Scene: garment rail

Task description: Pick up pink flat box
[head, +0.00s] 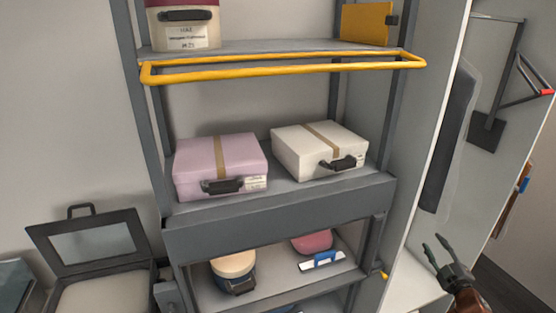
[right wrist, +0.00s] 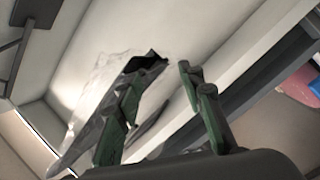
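The pink flat box (head: 220,163) lies on the left half of the middle shelf in the head view. It has a tan strap, a black front handle and a white label. My right gripper (head: 437,250) is at the lower right of the head view, well to the right of the shelf unit and away from the box. Its two fingers are apart. In the right wrist view my right gripper (right wrist: 158,80) shows its green fingers spread with nothing between them. The pink flat box is not in the wrist view. My left gripper is not in view.
A white flat box (head: 318,148) lies right of the pink one on the shelf (head: 280,215). A yellow rail (head: 285,68) juts out above. A white panel (head: 425,125) stands between the shelves and my right gripper. Round boxes sit on the lower shelf.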

